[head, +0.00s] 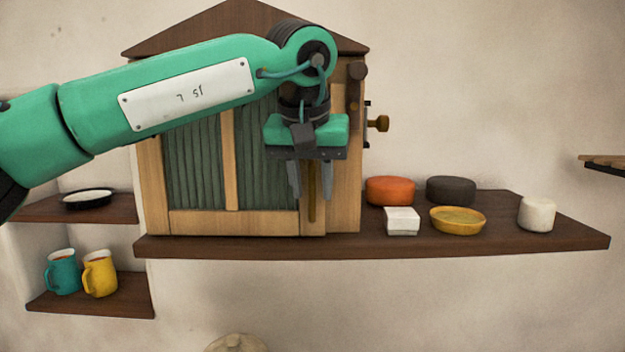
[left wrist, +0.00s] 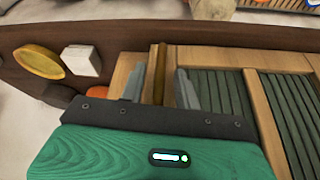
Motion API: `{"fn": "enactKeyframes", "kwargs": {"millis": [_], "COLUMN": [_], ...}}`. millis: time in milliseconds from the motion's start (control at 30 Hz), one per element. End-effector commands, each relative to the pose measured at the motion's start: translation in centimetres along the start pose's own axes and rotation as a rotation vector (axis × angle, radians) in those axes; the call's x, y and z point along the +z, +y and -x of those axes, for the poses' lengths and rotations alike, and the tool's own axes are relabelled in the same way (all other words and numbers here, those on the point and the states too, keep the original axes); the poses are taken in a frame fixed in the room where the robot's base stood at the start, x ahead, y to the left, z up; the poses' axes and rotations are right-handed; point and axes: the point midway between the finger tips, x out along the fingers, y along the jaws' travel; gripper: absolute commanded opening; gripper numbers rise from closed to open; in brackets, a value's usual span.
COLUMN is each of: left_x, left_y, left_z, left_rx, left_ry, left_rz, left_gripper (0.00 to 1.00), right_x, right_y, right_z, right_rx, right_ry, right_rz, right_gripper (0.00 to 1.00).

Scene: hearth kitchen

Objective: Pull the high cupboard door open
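The high cupboard (head: 150,185) is a wooden cabinet with a gabled dark roof, standing on a wall shelf. Its front door (head: 231,170) has green ribbed panels and looks shut; the panels also show in the left wrist view (left wrist: 222,92). A vertical brass bar handle (head: 312,192) is near the door's right edge. My left gripper (head: 311,190) points down in front of it, fingers open, one on each side of the bar. In the left wrist view the handle (left wrist: 159,72) stands between the two fingers with small gaps. My arm hides the cupboard's upper front. My right gripper is not in view.
The dark shelf (head: 400,243) holds an orange pot (head: 390,190), a dark pot (head: 451,190), a white block (head: 402,221), a yellow dish (head: 458,220) and a white jar (head: 537,214). A brass knob (head: 380,123) sticks out right of the cupboard. Mugs (head: 100,274) stand lower left.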

Motion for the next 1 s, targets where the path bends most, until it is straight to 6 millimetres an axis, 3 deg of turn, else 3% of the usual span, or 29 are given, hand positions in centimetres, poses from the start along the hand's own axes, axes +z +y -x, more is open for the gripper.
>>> {"fn": "enactKeyframes", "kwargs": {"millis": [200, 467, 633, 1000], "left_x": [0.0, 0.0, 0.0, 0.6], "left_y": [0.0, 0.0, 0.0, -0.1], "left_z": [-1.5, -1.7, -1.6, -1.4], "left_rx": [0.0, 0.001, 0.001, 0.004], "left_ry": [0.001, 0.001, 0.001, 0.001], "left_rz": [0.0, 0.0, 0.0, -0.007], "left_gripper": [0.32, 0.32, 0.01, 0.0], "right_x": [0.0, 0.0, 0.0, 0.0], "right_y": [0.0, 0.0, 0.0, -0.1], "right_z": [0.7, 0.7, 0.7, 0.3], "right_rx": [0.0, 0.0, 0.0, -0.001], "right_ry": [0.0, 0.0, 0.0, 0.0], "right_rz": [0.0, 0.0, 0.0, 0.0], "right_gripper": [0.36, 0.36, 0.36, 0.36]}}
